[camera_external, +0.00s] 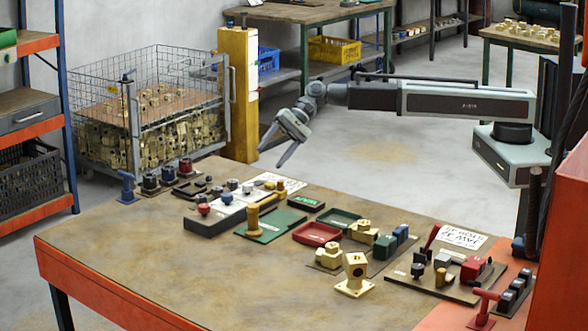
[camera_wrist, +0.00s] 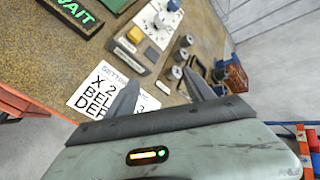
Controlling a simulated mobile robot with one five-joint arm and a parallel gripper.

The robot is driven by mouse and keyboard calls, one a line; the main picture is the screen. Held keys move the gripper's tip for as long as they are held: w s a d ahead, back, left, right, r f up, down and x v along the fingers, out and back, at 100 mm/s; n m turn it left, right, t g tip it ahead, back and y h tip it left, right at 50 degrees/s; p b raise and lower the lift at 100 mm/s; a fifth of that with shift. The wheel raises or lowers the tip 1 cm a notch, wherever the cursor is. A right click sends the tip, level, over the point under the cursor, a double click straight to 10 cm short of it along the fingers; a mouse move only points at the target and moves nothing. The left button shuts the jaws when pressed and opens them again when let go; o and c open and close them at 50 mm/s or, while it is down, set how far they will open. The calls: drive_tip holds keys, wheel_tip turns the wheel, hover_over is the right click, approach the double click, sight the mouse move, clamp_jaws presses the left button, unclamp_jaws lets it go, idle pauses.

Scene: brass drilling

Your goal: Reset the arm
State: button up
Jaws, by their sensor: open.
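My gripper (camera_external: 285,142) hangs in the air past the far side of the workbench in the external view, its fingers pointing down and to the left. The arm stretches level from the right edge of that view. In the wrist view my gripper (camera_wrist: 162,95) shows two dark fingers apart, with nothing between them. Below the fingers lie the bench top (camera_wrist: 180,40) and a white printed sheet (camera_wrist: 95,90), partly hidden by the left finger.
The workbench (camera_external: 150,260) carries a red tray (camera_external: 316,234), a green tray (camera_external: 341,218), a brass part (camera_external: 355,272) and red-handled clamps. A wire cage of brass parts (camera_external: 150,110) and a yellow post (camera_external: 238,95) stand behind. The bench's front left is clear.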

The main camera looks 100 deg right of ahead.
drive_tip(key=s+d+n, duration=0.1)
drive_tip(key=s+d+f+h, duration=0.1)
drive_tip(key=d, duration=0.1)
drive_tip(key=s+d+n, duration=0.1)
drive_tip(key=shift+s+d+f+n+g+h, duration=0.1)
drive_tip(key=shift+d+f+n+g+h, duration=0.2)
drive_tip(key=shift+d, duration=0.1)
drive_tip(key=s+f+n+g+h, duration=0.4)
drive_tip(key=s+f+n, duration=0.2)
drive_tip(key=s+n, duration=0.5)
drive_tip(key=s+a+f+n+g+h+b, duration=0.1)
drive_tip(key=s+a+f+n+g, duration=0.1)
drive_tip(key=s+a, duration=0.7)
drive_tip(key=s+f+g, duration=0.1)
drive_tip(key=s+g, duration=0.1)
drive_tip(key=shift+s+a, duration=0.25)
drive_tip(key=shift+s, duration=0.1)
